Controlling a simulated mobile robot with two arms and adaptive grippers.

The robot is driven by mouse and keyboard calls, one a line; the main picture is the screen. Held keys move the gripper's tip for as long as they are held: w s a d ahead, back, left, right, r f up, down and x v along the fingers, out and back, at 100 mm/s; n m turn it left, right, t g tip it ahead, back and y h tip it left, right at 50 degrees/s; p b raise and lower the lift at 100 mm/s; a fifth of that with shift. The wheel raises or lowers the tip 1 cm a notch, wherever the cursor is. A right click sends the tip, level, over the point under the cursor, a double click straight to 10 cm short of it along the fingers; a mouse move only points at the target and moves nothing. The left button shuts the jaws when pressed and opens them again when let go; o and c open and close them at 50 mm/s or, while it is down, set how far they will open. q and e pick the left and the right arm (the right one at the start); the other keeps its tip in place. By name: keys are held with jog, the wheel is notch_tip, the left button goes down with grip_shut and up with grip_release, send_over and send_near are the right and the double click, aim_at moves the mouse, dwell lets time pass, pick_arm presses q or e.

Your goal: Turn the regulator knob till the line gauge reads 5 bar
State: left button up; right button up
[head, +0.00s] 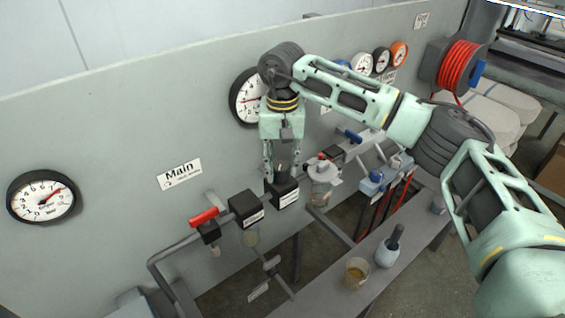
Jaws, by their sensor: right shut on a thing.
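My right gripper (281,168) points down over a black regulator block (284,192) on the pipe run and is shut on the top of it, where the regulator knob sits. The knob is mostly hidden between the fingers. A round white gauge (245,100) with a black rim is on the panel just behind my right wrist, which covers its right side. Its red needle is partly visible, but I cannot read its value. I cannot tell for sure that it is the line gauge. My left gripper is not in view.
Another gauge (42,197) is at the far left, its needle pointing up and right. A red-handled valve (204,217) and a second black block (246,209) are left of the gripper. A glass-bowled unit (320,190) stands close on its right.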

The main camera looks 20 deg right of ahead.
jog(key=shift+c, duration=1.4)
jog(key=shift+d, duration=0.1)
jog(key=m+b, duration=0.2)
jog(key=shift+s+f+m, duration=0.1)
jog(key=shift+f+m, duration=0.05)
jog(key=shift+m, duration=0.25)
jog(key=m+b, duration=0.2)
jog(key=m, duration=0.5)
jog(key=m+b, duration=0.1)
jog(key=m, duration=0.1)
jog(key=shift+s+a+m, duration=0.1)
jog(key=shift+a+m, duration=0.1)
jog(key=shift+m, duration=0.2)
jog(key=shift+a+m+b, duration=0.2)
jog(key=shift+m+b, duration=0.55)
jog(key=shift+m, duration=1.85)
